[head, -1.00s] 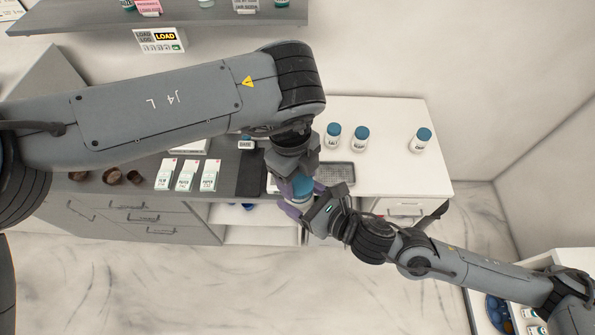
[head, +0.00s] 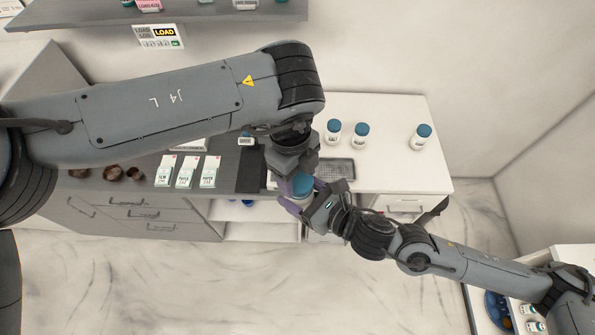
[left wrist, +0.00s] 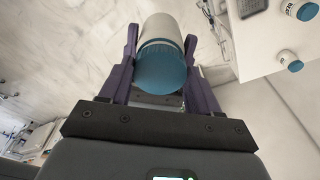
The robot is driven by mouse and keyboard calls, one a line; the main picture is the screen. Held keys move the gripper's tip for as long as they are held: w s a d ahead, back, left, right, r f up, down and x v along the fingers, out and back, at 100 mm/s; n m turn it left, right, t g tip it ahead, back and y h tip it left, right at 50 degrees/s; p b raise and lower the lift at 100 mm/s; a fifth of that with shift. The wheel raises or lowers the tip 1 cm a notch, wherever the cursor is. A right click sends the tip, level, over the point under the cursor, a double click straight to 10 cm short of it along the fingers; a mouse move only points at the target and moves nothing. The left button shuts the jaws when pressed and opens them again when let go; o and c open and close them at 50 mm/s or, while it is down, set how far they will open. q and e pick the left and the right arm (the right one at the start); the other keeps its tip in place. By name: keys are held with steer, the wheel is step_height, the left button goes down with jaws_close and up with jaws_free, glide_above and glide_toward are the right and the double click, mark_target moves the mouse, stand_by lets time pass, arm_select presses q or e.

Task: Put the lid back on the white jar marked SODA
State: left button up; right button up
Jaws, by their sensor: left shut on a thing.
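A white jar with a blue lid (head: 302,185) is between the two grippers in the head view. My left gripper (head: 303,192) comes from the upper left and is shut on the jar. In the left wrist view, its purple fingers lie on both sides of the white jar body (left wrist: 172,27) and lid (left wrist: 165,71). The lid appears seated on the jar, but full seating cannot be told. My right gripper (head: 312,203) is close against the jar from the right; its jaws are partly hidden. No label shows on the held jar.
Three blue-lidded white jars stand on the white counter (head: 390,111): two together (head: 333,132) (head: 361,134) and one farther right (head: 421,138). A grey tray (head: 340,168) lies near the counter's front edge. Small boxes (head: 185,171) and brown bowls (head: 111,173) stand left.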

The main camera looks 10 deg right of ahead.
arm_select(q)
steer(key=shift+f, duration=0.3)
